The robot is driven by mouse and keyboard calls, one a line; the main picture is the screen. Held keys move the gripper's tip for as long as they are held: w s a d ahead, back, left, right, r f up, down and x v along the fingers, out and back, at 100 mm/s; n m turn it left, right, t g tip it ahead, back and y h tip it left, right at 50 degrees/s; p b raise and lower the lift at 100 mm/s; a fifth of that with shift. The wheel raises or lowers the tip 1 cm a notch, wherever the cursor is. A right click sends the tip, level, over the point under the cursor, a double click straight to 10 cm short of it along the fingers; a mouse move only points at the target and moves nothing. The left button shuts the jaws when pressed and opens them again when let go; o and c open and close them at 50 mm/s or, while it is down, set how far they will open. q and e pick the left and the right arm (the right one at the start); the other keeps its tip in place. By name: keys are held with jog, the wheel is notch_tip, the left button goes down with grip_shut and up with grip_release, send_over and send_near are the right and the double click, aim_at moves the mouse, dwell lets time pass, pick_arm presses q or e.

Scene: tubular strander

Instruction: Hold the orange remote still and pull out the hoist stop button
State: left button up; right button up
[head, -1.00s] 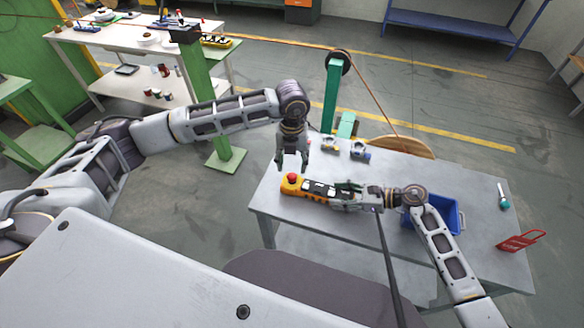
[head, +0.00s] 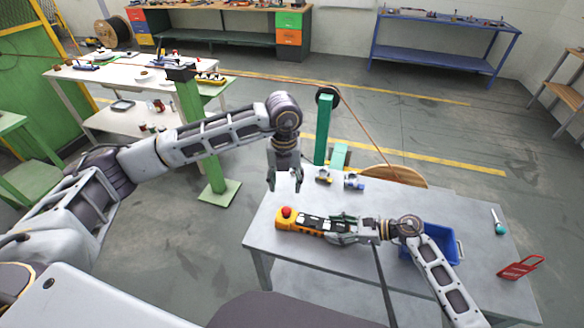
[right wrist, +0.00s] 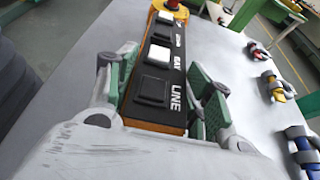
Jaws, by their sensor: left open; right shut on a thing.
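The orange remote (head: 312,226) lies on the grey table, with a black button face. Its red stop button (head: 285,211) is at its left end. My right gripper (head: 338,228) is shut on the remote's body; in the right wrist view its green-padded fingers sit on both sides of the remote (right wrist: 160,75) near the "LINE" label. The button end is at the top edge there, and the red button (right wrist: 171,4) is partly cut off. My left gripper (head: 284,182) is open and empty, pointing down above and behind the red button, apart from it.
A blue bin (head: 432,246) stands on the table (head: 300,262) behind my right wrist. A red padlock hasp-like item (head: 521,267) and a teal-ended tool (head: 499,221) lie to the right. Small clamp-like parts (head: 353,182) sit at the back edge. A green post (head: 323,130) stands behind.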

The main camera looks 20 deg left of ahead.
jog(key=o, duration=1.5)
jog(key=shift+c, duration=0.2)
jog(key=shift+d, duration=0.1)
jog(key=shift+v, duration=5.9)
jog(key=shift+s, duration=0.15)
